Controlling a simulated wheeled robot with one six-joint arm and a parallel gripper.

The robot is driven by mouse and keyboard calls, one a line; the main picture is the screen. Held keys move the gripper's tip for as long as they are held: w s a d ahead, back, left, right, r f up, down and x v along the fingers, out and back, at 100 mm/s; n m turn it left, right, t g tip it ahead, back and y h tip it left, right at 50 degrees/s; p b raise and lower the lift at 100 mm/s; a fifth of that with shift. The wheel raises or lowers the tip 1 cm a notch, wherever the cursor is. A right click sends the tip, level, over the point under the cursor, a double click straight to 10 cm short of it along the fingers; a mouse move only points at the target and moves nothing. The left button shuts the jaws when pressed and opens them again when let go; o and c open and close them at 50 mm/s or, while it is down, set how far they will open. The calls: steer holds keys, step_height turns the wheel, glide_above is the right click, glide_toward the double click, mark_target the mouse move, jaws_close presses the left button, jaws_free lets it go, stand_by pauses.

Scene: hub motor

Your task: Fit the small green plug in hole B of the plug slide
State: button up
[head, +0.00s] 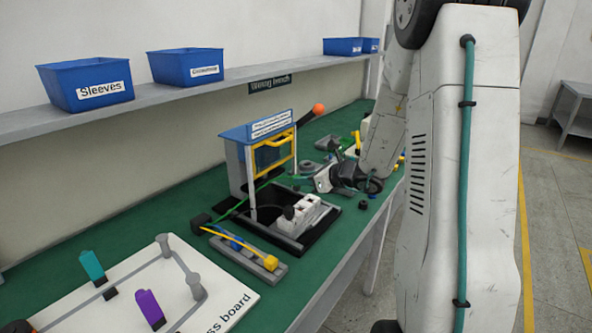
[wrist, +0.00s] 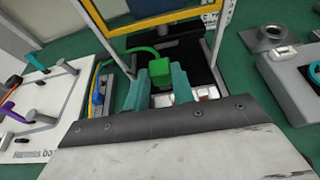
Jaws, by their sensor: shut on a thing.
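My gripper (wrist: 157,88) is shut on the small green plug (wrist: 159,67), whose bright green body shows between the two teal fingers in the wrist view. A green cable runs from the plug to the left. In the head view my gripper (head: 303,178) is over the back right of a dark tray, beside the blue-topped stand. A white block with dark openings (head: 306,210) sits in the tray, apart from the gripper; it may be the plug slide. Part of a white piece (wrist: 206,92) shows behind the right finger. No letter B is readable, and I cannot tell hole B.
The blue-topped stand (head: 255,131) with a yellow frame rises beside the gripper. A grey rack (head: 243,257) with yellow and blue cables lies in front of the tray. A white board (head: 185,268) with coloured pegs is at front left. Grey parts (wrist: 270,38) stand right.

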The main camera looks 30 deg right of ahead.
steer(key=shift+d+f, duration=0.2)
steer(key=shift+f, duration=0.75)
steer(key=shift+d+f, duration=0.2)
steer(key=shift+f, duration=0.8)
steer(key=shift+d+f, duration=0.2)
steer(key=shift+f, duration=0.75)
steer(key=shift+s+f, duration=0.15)
steer(key=shift+f, duration=0.15)
steer(key=shift+f, duration=0.9)
steer(key=o, duration=1)
steer(key=shift+o, duration=0.2)
steer(key=v, duration=0.7)
steer(key=shift+s+d+r, duration=0.15)
steer(key=shift+s+r, duration=0.05)
steer(key=shift+s, duration=0.1)
